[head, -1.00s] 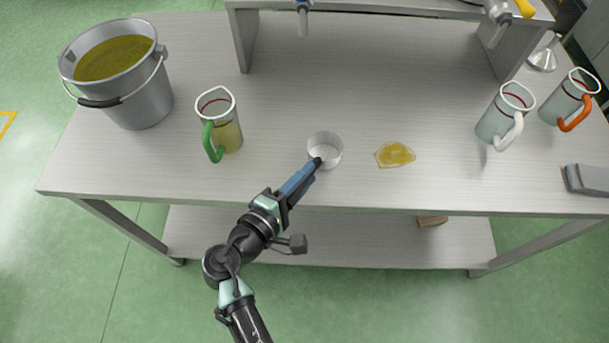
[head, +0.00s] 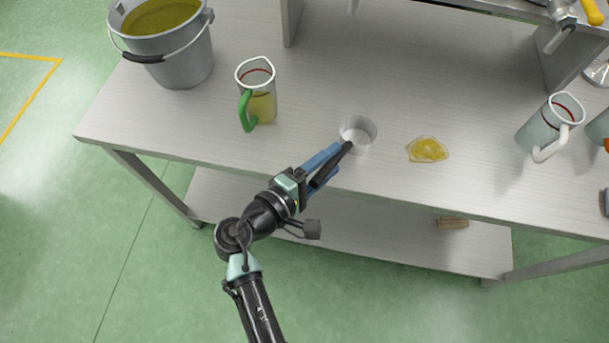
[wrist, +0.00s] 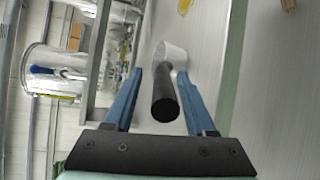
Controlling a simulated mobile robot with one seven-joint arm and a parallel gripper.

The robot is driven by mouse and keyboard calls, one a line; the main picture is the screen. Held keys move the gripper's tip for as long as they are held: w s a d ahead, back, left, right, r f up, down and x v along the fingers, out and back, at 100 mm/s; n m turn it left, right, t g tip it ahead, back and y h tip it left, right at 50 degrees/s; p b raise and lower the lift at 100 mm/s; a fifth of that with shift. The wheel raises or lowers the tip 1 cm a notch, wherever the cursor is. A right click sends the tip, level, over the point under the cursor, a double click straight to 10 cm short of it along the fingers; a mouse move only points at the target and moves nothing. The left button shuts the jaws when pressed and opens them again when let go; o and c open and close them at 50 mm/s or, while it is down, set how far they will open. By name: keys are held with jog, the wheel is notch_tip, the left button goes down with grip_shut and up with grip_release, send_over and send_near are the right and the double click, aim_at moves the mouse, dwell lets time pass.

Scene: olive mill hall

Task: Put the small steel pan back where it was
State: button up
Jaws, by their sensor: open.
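The small steel pan (head: 358,132) sits on the steel table near its front edge, between the green-handled jug and a yellow oil puddle. Its black handle points to the front left, toward my gripper (head: 328,166). My gripper is open, with its blue fingers on either side of the handle. In the wrist view, the handle (wrist: 164,98) lies between the parted fingertips (wrist: 160,76) with gaps at both sides, and the pan's pale bowl (wrist: 173,54) is beyond them.
The jug with the green handle (head: 262,103) stands left of the pan. A bucket of oil (head: 182,62) stands at the far left. The oil puddle (head: 428,149) lies right of the pan. A white-handled jug (head: 538,132) stands farther right. A raised shelf spans the back.

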jog(key=v, duration=1)
jog(key=w+a+r+m+t+y, duration=0.1)
jog(key=w+r+m+t+y, duration=0.1)
jog(key=w+r, duration=0.45)
jog(key=w+a+r+m+t+y, duration=0.1)
jog(key=w+r+m+t+y, duration=0.15)
jog(key=r, duration=0.75)
jog(key=w+a+r+m+t+y, duration=0.1)
jog(key=w+r+m+y, duration=0.2)
jog(key=w+r, duration=0.35)
jog(key=s+d+r+m+t+y, duration=0.1)
jog(key=s+r+t, duration=0.15)
jog(key=r, duration=0.65)
jog(key=s+d+r+m+t, duration=0.1)
jog(key=r+t, duration=0.2)
jog(key=r, duration=0.6)
jog(key=s+r+t+y, duration=0.1)
jog(key=s+r+t, duration=0.2)
jog(key=s+r, duration=0.2)
jog(key=s+d+r+m+t+y, duration=0.1)
jog(key=s+r, duration=0.4)
jog(key=r, duration=0.5)
jog(key=shift+s+d+r+t+y+b, duration=0.25)
jog(key=shift+s+t+y+b, duration=0.15)
jog(key=shift+t, duration=0.6)
jog(key=shift+m, duration=0.25)
